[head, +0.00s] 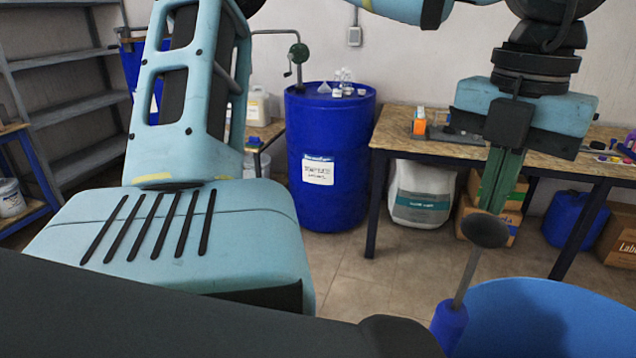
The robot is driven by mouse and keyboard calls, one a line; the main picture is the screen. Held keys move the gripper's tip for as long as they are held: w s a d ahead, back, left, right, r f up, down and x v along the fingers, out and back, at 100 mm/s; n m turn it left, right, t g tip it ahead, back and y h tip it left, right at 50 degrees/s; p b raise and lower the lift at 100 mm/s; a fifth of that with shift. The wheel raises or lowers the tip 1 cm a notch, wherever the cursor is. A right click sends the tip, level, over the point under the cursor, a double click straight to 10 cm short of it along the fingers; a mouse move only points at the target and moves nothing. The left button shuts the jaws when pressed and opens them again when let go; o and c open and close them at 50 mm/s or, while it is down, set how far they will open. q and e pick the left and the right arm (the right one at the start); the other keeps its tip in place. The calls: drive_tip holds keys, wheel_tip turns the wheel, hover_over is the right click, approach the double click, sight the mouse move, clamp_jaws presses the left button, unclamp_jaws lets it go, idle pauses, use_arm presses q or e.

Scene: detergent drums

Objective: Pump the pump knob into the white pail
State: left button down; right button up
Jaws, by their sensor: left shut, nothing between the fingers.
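The pump knob (484,231) is a dark round cap on a thin grey rod. The rod runs down to a blue collar (449,325) beside a large blue drum or tub (550,315) at the bottom right. My left gripper (495,207) points down with its green fingers closed, empty. Its tips are right at the top of the knob; I cannot tell whether they press on it. A white pail (11,198) stands on a low shelf at the far left. No spout is visible. My right gripper is not in view.
A blue drum (330,160) with bottles on top stands at the back wall. A wooden table (405,133) fills the back right, with a white sack (421,190) and boxes below. Bare floor (365,270) lies in the middle.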

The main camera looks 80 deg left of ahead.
sight(485, 221)
use_arm(q)
drive_tip(key=shift+f+b, duration=0.3)
drive_tip(key=shift+f, duration=0.3)
drive_tip(key=shift+f+b, duration=0.6)
drive_tip(key=shift+f, duration=0.25)
drive_tip(key=shift+f+b, duration=0.95)
drive_tip(key=shift+f, duration=0.35)
drive_tip(key=shift+f+b, duration=0.85)
drive_tip(key=shift+f, duration=0.2)
drive_tip(key=shift+f+b, duration=1)
drive_tip(key=shift+f, duration=0.3)
drive_tip(key=shift+f+b, duration=0.55)
drive_tip(key=shift+f, duration=0.1)
drive_tip(key=shift+r+p, duration=0.75)
drive_tip(key=shift+r, duration=0.25)
wheel_tip(485, 221, up, 2)
drive_tip(key=shift+p, duration=0.7)
drive_tip(key=shift+r+p, duration=0.65)
drive_tip(key=shift+r, duration=0.3)
drive_tip(key=shift+r+p, duration=1.1)
drive_tip(key=shift+r, duration=0.55)
drive_tip(key=shift+r+p, duration=0.75)
drive_tip(key=shift+r, duration=0.55)
